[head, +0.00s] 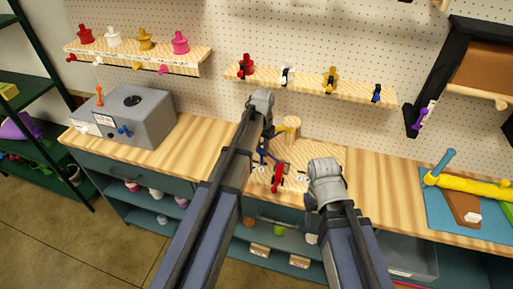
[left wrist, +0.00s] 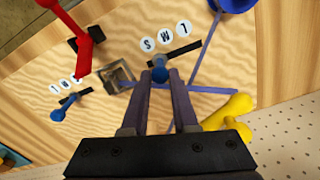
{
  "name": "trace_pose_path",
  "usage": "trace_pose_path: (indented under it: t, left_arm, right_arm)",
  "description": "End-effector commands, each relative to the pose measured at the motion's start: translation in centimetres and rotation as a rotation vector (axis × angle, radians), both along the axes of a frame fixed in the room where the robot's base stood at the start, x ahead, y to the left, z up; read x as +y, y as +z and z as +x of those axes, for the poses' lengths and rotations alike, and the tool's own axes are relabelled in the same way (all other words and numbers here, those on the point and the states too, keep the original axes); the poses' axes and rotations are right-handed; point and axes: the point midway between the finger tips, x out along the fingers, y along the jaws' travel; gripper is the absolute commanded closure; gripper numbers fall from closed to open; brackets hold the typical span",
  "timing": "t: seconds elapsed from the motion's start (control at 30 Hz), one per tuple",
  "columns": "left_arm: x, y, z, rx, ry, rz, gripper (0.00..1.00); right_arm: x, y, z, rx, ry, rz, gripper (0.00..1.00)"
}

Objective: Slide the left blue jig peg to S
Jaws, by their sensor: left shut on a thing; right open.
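The left blue jig peg (left wrist: 160,74) stands between the fingertips of my left gripper (left wrist: 158,78) in the left wrist view. It sits in a dark slot (left wrist: 187,48) beside the round labels S, M and L, which appear upside down there. The peg is at the slot's S end. In the head view my left gripper (head: 264,137) reaches down over the wooden jig board (head: 322,153), and its arm hides part of the board. The other blue peg (left wrist: 58,115) is in a second labelled slot. My right gripper (head: 313,203) is open, apart from the pegs, at the bench's front edge.
A red lever (head: 278,178) stands between the two slots. A yellow part (left wrist: 230,112) and a wooden cylinder (head: 292,125) are behind the left gripper. A grey box (head: 130,115) stands left; a blue mat (head: 440,200) with a yellow roll lies right.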

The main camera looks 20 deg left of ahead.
Motion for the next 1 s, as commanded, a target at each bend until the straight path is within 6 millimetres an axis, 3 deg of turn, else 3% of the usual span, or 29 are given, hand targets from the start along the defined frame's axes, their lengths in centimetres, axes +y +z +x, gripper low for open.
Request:
trace_pose_path:
  t: [0.07,0.3,0.33,0.6,1.0]
  left_arm:
    - [-1.17,0.0,-0.06,0.0,-0.003,-0.001,1.0]
    - [-1.39,-0.01,-0.08,0.001,-0.002,-0.005,1.0]
    - [-1.4,-0.01,-0.08,0.001,-0.002,-0.005,0.72]
    - [-1.29,-0.01,-0.06,0.0,-0.002,-0.003,0.43]
    - [-1.18,0.59,-0.06,0.0,-0.001,-0.001,0.43]
  right_arm:
    - [0.0,-0.01,0.0,0.0,0.0,0.0,0.5]
    - [0.0,-0.01,0.0,0.0,0.0,0.0,0.5]
    - [0.0,-0.01,0.0,0.0,0.0,0.0,0.5]
    - [0.0,-0.01,0.0,0.0,0.0,0.0,0.5]
    - [0.0,0.58,0.01,0.0,0.0,0.0,0.5]
